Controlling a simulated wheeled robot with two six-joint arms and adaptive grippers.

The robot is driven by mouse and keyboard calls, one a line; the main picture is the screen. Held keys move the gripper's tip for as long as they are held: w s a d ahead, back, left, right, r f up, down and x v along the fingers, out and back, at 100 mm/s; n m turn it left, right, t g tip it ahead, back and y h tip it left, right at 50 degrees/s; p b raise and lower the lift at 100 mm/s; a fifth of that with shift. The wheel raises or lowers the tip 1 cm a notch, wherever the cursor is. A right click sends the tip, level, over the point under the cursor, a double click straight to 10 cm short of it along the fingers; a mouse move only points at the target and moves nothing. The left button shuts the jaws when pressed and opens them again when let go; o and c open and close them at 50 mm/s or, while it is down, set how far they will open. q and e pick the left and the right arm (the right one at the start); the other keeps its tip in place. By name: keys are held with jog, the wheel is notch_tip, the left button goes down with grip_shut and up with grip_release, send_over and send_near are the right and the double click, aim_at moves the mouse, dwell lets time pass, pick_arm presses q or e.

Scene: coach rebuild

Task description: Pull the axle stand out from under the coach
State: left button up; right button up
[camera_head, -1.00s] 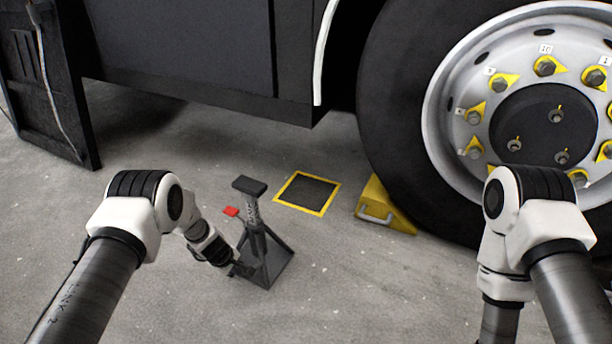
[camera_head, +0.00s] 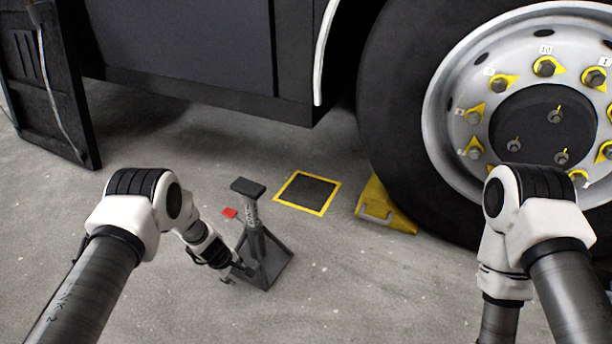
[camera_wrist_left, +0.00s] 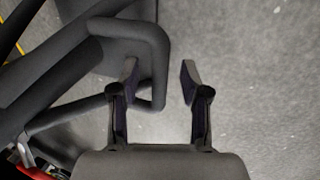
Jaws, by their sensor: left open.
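The dark grey axle stand (camera_head: 252,215) stands upright on the concrete floor, in front of the coach's side (camera_head: 200,60) and clear of its lower edge in the picture. It has a flat top pad and splayed legs. My left gripper (camera_head: 235,272) is low at the left side of its base. In the left wrist view, the open left gripper (camera_wrist_left: 160,78) has one side of the stand's looped grey handle (camera_wrist_left: 158,50) between its fingers, with gaps visible. The left finger overlaps the loop's opening. My right arm shows at the right, but its gripper is out of view.
A yellow-framed dark floor square (camera_head: 308,193) lies behind the stand. A yellow wheel chock (camera_head: 374,204) sits against the large tyre (camera_head: 395,130). A small red piece (camera_head: 229,212) shows beside the stand's post. A dark panel (camera_head: 50,90) is at the left. The front floor looks clear.

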pick_arm(q)
jog(key=p+v, duration=0.1)
jog(key=v, duration=0.2)
jog(key=shift+w+p, duration=0.1)
jog(key=shift+p, duration=0.3)
jog(key=shift+p+v, duration=0.35)
jog(key=shift+v, duration=1.65)
